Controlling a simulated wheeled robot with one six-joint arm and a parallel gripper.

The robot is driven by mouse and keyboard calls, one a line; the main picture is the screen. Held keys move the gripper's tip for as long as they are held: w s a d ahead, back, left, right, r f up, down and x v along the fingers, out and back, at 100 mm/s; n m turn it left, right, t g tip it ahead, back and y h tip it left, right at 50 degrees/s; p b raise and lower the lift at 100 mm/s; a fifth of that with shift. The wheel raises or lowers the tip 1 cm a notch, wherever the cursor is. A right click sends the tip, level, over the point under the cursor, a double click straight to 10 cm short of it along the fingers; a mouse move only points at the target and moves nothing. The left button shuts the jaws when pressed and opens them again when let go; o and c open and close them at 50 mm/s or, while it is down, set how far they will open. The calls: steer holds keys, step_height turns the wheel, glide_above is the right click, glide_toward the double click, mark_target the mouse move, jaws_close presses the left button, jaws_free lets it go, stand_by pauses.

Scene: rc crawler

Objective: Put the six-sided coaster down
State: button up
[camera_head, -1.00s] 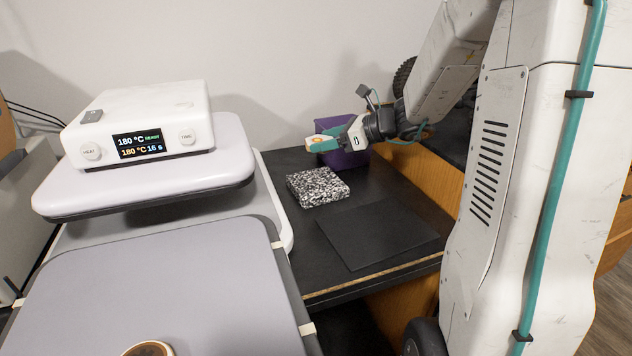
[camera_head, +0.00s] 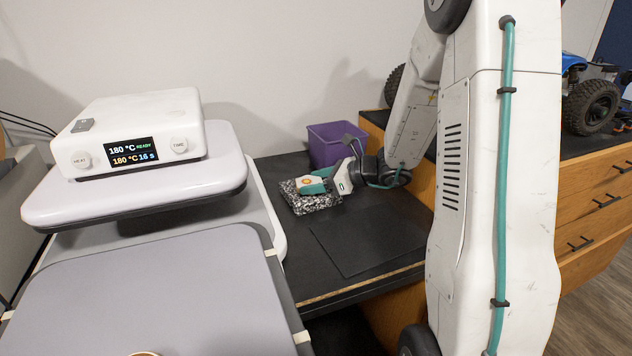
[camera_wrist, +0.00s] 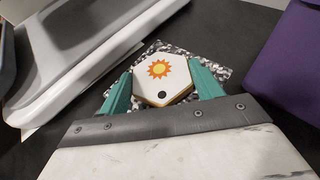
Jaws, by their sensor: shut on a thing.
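The six-sided coaster (camera_wrist: 160,76) is white with an orange sun print, a dark dot and a tan edge. My gripper (camera_wrist: 160,88) is shut on it, with a teal finger on either side. In the head view my gripper (camera_head: 312,185) is over the black-and-white speckled block (camera_head: 318,204), and the coaster (camera_head: 306,183) shows small at its tip. The speckled block also shows behind and around the coaster in the wrist view (camera_wrist: 205,68). I cannot tell whether the coaster touches the block.
A purple bin (camera_head: 333,148) stands behind the block. A heat press (camera_head: 140,165) with a lit display is at the left. A thin dark mat (camera_head: 365,238) lies in front on the black table (camera_head: 420,225). An RC crawler (camera_head: 590,100) is at the far right.

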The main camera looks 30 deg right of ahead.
steer(key=o, duration=1)
steer(key=shift+f, duration=0.15)
